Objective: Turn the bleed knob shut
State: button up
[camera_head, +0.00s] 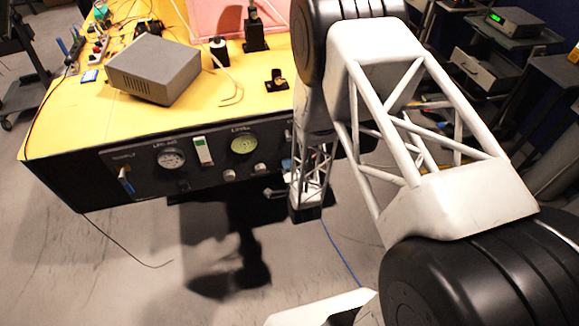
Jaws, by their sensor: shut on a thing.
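The dark control panel (205,178) runs along the front of the yellow bench. It carries two round dials, a white indicator strip, a lever at the left and small pale knobs. My gripper (273,192) is at the panel's lower right, at the end of my white lattice arm link. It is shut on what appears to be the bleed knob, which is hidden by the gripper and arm. The knob's label and angle cannot be read here.
My arm covers the panel's right end. A blue cable (340,254) lies on the floor. Open floor lies before the panel; equipment carts stand at the right.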

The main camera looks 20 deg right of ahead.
dwell(0.3)
jog(key=o, duration=0.9)
jog(key=shift+s, duration=0.1)
jog(key=s, duration=0.7)
jog(key=shift+s, duration=0.3)
